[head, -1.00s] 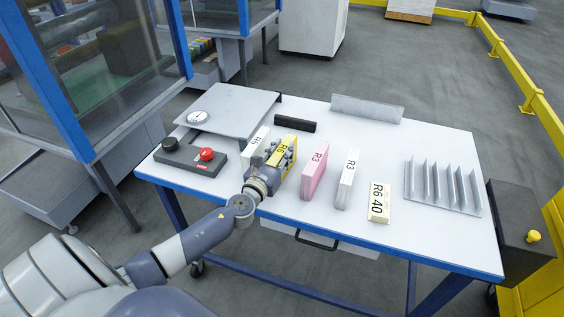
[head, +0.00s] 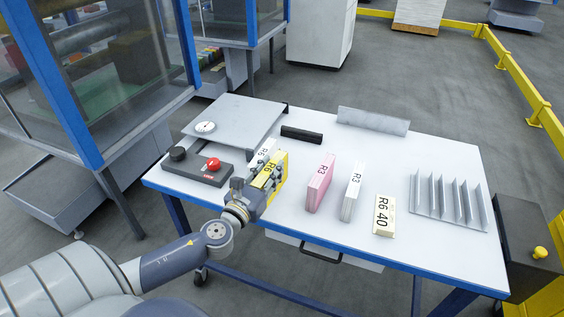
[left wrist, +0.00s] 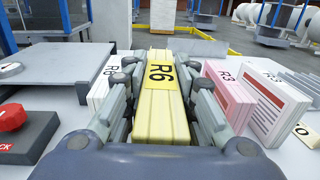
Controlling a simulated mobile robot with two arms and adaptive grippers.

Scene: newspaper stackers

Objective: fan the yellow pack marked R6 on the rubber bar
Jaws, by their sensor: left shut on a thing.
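The yellow pack marked R6 (head: 272,172) is upright between the fingers of my left gripper (head: 263,184). The left wrist view shows the yellow pack (left wrist: 159,98) with its label up and a finger against each side, so the left gripper (left wrist: 160,112) is shut on it. I cannot tell whether its bottom touches the table. The black rubber bar (head: 301,134) lies on the table behind the pack, a little to the right and apart from it. My right gripper is not in view.
A white R6 pack (head: 259,153) stands close to the left of my gripper. Pink (head: 320,183) and white R3 packs (head: 352,190) stand to the right, with an R6 40 block (head: 384,215) and a finned rack (head: 447,207) beyond. A button box (head: 198,167) and gauge plate (head: 235,121) are left.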

